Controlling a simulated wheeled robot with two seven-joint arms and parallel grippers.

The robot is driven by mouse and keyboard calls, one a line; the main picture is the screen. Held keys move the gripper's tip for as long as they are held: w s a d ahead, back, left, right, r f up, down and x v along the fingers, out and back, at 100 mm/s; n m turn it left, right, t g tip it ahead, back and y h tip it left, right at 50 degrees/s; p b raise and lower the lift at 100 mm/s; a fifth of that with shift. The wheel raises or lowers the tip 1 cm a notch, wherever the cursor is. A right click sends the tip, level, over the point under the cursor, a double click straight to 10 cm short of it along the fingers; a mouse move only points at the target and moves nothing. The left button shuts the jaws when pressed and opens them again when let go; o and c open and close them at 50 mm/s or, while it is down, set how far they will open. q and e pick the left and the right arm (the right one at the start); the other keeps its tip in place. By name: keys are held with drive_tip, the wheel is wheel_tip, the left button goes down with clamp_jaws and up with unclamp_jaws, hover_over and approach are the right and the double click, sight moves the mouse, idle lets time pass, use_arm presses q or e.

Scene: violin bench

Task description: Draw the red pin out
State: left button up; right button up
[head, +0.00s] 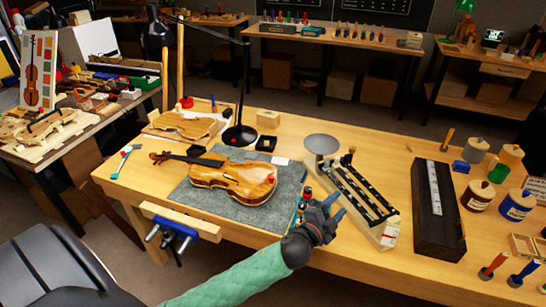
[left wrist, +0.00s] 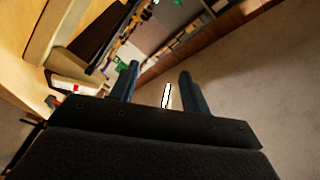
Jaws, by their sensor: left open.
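The violin (head: 235,182) lies on a grey mat (head: 225,200) on the workbench. A small red piece (head: 271,179), which seems to be the red pin, shows at the violin's right end; it is too small to make out its shape. My left gripper (head: 337,205) is to the right of the violin and apart from it, by the balance scale. Its two dark blue fingers also show in the left wrist view (left wrist: 157,78), spread wide with nothing held between them. The red piece is not visible in the left wrist view. My right gripper is not in view.
A balance scale (head: 366,194) with a round pan stands right of the mat. A dark long case (head: 437,210) and several jars lie further right. A black lamp (head: 239,134) stands behind the violin. A vise (head: 175,230) is at the front edge.

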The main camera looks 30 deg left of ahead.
use_arm(q)
drive_tip(key=w+d+r+m+h, duration=0.2)
drive_tip(key=d+r+m+h, duration=0.25)
drive_tip(key=m+h, duration=0.2)
drive_tip(key=m+g+y, duration=1)
drive_tip(key=m+g, duration=0.8)
drive_tip(key=m, duration=1)
hover_over(271, 176)
drive_tip(key=f, duration=0.3)
drive_tip(key=shift+s+d+f+n, duration=0.1)
drive_tip(key=shift+d+f+n, duration=0.1)
drive_tip(key=shift+f+n, duration=0.05)
drive_tip(key=shift+a, duration=0.2)
drive_tip(key=shift+f, duration=0.25)
drive_tip(key=shift+f+p, duration=0.35)
drive_tip(key=shift+p, duration=0.05)
wheel_tip(271, 176, down, 5)
drive_tip(key=shift+f+p, duration=0.1)
drive_tip(key=shift+p, duration=0.95)
drive_tip(key=shift+d+f, duration=0.1)
drive_tip(key=shift+f, duration=0.55)
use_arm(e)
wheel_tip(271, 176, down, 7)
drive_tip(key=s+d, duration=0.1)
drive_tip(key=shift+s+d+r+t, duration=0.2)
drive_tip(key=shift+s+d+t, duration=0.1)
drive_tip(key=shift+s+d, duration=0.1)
